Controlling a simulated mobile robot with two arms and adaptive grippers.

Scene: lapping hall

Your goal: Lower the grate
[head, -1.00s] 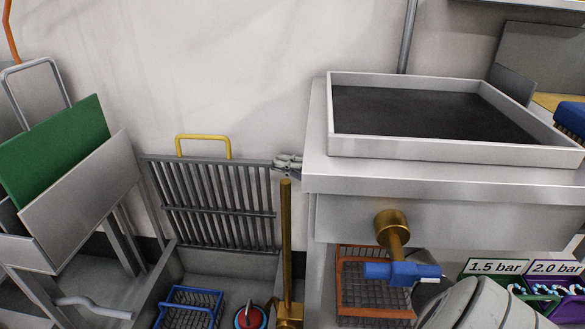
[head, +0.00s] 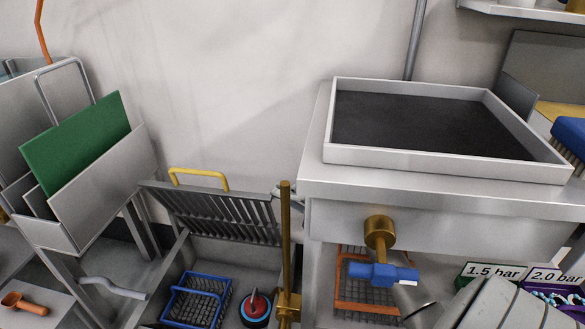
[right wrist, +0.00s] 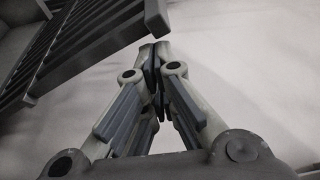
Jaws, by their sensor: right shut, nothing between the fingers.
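The grey barred grate (head: 215,212), with a yellow handle (head: 198,177) on its top edge, tilts over the back of a grey basin. It is neither upright nor flat. My right gripper (head: 278,190) is at the grate's upper right corner, partly hidden by the brass post and the worktable. In the right wrist view the gripper (right wrist: 155,50) is shut and empty, its tips close to the end of the grate's edge bar (right wrist: 157,18). I cannot tell whether they touch. My left gripper is out of view.
The basin holds a blue basket (head: 196,302) and a red-and-blue round object (head: 256,308). A brass post (head: 285,240) stands at its right front, beside the worktable (head: 315,180) with a tray. A rack with a green panel (head: 75,150) stands left.

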